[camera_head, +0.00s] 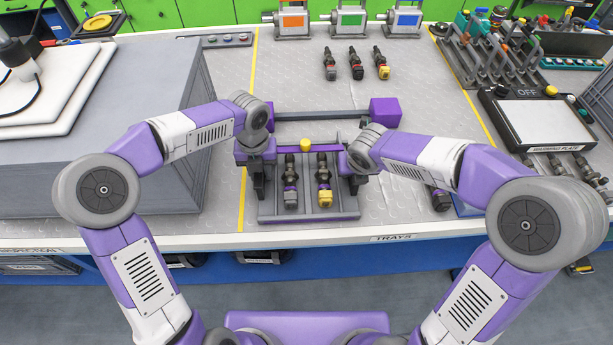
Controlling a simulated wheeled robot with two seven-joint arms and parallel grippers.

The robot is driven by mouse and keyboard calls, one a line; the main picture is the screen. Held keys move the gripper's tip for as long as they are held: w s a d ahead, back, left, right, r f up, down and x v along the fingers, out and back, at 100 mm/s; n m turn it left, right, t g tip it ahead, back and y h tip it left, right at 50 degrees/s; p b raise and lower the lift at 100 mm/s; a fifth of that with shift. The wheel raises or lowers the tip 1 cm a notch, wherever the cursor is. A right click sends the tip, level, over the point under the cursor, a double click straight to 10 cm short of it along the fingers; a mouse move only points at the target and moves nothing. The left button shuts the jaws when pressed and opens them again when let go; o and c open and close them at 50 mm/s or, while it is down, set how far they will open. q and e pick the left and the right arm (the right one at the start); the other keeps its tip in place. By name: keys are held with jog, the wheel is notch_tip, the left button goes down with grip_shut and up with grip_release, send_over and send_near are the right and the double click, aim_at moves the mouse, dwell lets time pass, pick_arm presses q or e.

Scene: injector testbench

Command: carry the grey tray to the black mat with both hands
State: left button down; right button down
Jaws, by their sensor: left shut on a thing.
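The grey tray (308,213) lies on the bench near its front edge, between my two arms. It holds two dark injectors, one with a grey end (290,195) and one with a yellow end (324,195). My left gripper (260,188) is shut on the tray's left side. My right gripper (352,180) is at the tray's right side; its arm covers much of it, so its jaw opening is unclear. I cannot make out a black mat in this view.
A grey bar with a purple block (385,111) lies behind the tray. Three injectors (356,64) lie further back. A large grey box (90,150) fills the left. A warming plate (545,122) stands at the right. The bench between is mostly clear.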

pick_arm(q)
jog(key=shift+r, duration=0.2)
pick_arm(e)
jog(key=shift+w+r, duration=0.1)
jog(key=shift+r, duration=0.1)
